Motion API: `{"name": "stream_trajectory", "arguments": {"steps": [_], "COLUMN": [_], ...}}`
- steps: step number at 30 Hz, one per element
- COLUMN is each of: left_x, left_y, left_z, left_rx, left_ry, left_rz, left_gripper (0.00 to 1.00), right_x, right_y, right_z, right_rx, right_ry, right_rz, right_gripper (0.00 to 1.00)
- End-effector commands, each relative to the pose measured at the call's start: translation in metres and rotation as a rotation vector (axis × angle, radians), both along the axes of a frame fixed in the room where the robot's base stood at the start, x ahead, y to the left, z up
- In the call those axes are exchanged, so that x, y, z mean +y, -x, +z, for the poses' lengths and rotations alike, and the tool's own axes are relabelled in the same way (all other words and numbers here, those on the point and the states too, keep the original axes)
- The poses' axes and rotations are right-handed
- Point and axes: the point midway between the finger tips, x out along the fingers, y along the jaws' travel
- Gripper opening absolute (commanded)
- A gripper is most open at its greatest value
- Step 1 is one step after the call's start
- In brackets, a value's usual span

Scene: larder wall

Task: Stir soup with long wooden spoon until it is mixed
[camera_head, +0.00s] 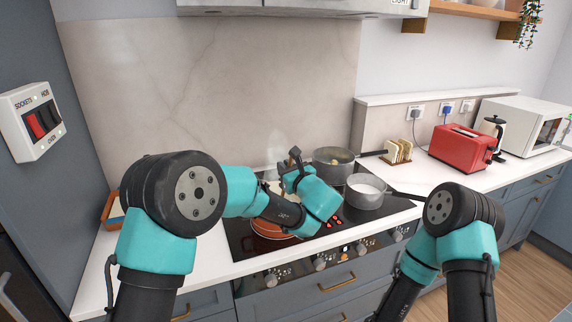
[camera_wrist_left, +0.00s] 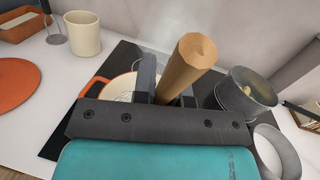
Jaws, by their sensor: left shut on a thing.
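The long wooden spoon (camera_wrist_left: 190,66) shows in the left wrist view as a thick pale-brown handle rising between my fingers. My left gripper (camera_wrist_left: 170,90) is shut on this handle. In the head view my left gripper (camera_head: 288,170) is above the front-left part of the hob. The orange soup pot (camera_head: 272,231) sits under it, mostly hidden by my arm. In the left wrist view the pot's cream inside and orange side handle (camera_wrist_left: 92,85) show behind the gripper. The spoon's lower end and the soup surface are mostly hidden. My right gripper is outside both views.
A grey pot (camera_head: 333,170) and a saucepan of white liquid (camera_head: 366,196) stand on the black hob to the right. A cream crock (camera_wrist_left: 84,34) and an orange round lid or mat (camera_wrist_left: 15,85) are left of the hob. A red toaster (camera_head: 462,145) stands further right.

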Motion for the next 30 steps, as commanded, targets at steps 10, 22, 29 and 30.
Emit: {"name": "stream_trajectory", "arguments": {"steps": [10,22,29,30], "left_x": [0.003,0.006,0.006,0.006], "left_y": [-0.008,-0.015,-0.016,-0.016], "left_z": [-0.021,-0.038,-0.04,-0.04], "left_rx": [0.001,0.001,-0.001,0.0], "left_ry": [-0.001,-0.001,0.0,0.0], "left_rz": [0.0,0.0,0.0,0.0], "left_gripper": [0.0,0.0,0.0,0.0], "right_x": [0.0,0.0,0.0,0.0], "right_y": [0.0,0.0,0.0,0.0], "right_z": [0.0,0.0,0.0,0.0], "right_rx": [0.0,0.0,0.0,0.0], "right_ry": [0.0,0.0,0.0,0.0], "right_rz": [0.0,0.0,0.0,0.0], "right_gripper": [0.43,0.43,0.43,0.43]}}
